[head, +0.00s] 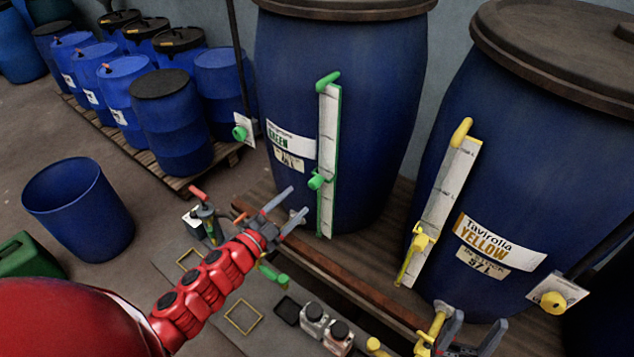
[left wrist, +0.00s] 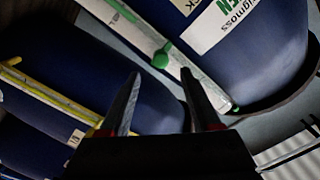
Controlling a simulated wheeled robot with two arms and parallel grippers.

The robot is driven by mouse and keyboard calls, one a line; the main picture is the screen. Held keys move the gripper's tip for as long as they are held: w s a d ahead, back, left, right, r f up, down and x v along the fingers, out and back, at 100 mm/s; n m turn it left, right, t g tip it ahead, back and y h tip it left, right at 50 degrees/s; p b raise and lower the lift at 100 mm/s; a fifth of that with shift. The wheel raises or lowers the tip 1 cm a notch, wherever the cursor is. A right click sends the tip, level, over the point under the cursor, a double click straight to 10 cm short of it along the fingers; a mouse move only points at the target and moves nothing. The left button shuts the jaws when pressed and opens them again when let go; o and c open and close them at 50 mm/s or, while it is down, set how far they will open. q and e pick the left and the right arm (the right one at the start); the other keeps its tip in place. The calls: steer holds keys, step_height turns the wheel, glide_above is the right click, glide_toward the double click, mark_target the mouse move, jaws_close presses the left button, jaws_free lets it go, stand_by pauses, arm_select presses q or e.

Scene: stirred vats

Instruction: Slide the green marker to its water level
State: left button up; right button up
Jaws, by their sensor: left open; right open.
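The green marker (head: 318,181) is a small green knob on the white, green-edged gauge strip (head: 328,125) of the blue vat labelled GREEN (head: 375,110). It sits a little below the strip's middle. The water level on the strip is too small to make out. My left gripper (head: 298,199) is open and empty, below and left of the marker, apart from it. In the left wrist view, the green marker (left wrist: 161,56) shows just beyond and between the open fingertips (left wrist: 160,76). My right gripper (head: 478,322) is open at the bottom right, near the yellow vat's foot.
The yellow vat (head: 530,150) stands on the right with its yellow marker (head: 420,241). A green stirring-handle knob (head: 240,132) lies left of the green vat. A wooden platform edge (head: 330,265), valves and small bottles (head: 314,318) lie below. Blue drums (head: 170,120) stand behind left.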

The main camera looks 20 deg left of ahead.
mark_target(311, 187)
arm_select(q)
steer(key=p+x, duration=0.2)
steer(key=x, duration=0.7)
steer(key=shift+w+r, duration=0.1)
steer(key=shift+w, duration=0.1)
steer(key=shift+w+d, duration=0.3)
steer(key=shift+w, duration=0.15)
jaws_close()
stand_by(0.7)
